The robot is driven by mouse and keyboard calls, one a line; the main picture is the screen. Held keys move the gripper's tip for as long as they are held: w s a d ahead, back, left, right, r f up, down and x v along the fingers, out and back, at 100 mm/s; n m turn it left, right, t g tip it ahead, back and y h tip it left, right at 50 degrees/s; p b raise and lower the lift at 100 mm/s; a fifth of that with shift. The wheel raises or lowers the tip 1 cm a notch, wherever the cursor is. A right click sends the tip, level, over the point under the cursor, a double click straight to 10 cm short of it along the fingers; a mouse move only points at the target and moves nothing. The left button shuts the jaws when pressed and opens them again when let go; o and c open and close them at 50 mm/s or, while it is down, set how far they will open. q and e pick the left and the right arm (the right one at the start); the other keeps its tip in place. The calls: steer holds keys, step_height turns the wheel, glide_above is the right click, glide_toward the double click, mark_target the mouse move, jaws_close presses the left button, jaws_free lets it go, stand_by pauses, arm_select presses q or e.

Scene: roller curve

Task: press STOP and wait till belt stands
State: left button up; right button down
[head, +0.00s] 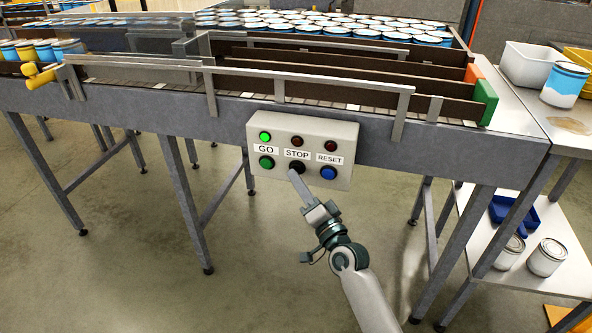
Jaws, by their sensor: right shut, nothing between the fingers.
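A pale control box (340,128) is fixed to the front of the conveyor frame. It carries buttons labelled GO, STOP and RESET. The lamp above GO (265,136) glows bright green; the other two lamps look dark red. The STOP button (297,166) is dark and sits in the middle, above my right gripper's tip. My right gripper (294,176) is shut and empty, its fingertips at the lower edge of the STOP button. I cannot tell whether they touch or press it. The belt (300,98) shows behind the rails; one picture does not show whether it runs. My left gripper is not in view.
Floor in front is clear.

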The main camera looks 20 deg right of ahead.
steer(key=shift+w+d, duration=0.25)
steer(key=shift+w, duration=0.15)
stand_by(0.8)
steer(key=shift+s+a+p, duration=0.35)
steer(key=shift+s+a, duration=0.15)
steer(key=shift+s, duration=0.25)
steer(key=s+a, duration=0.1)
steer(key=s+p, duration=0.1)
steer(key=s+a+p, duration=0.1)
steer(key=s, duration=0.1)
steer(key=shift+s+a, duration=0.1)
steer(key=shift+a, duration=0.25)
stand_by(0.5)
stand_by(0.5)
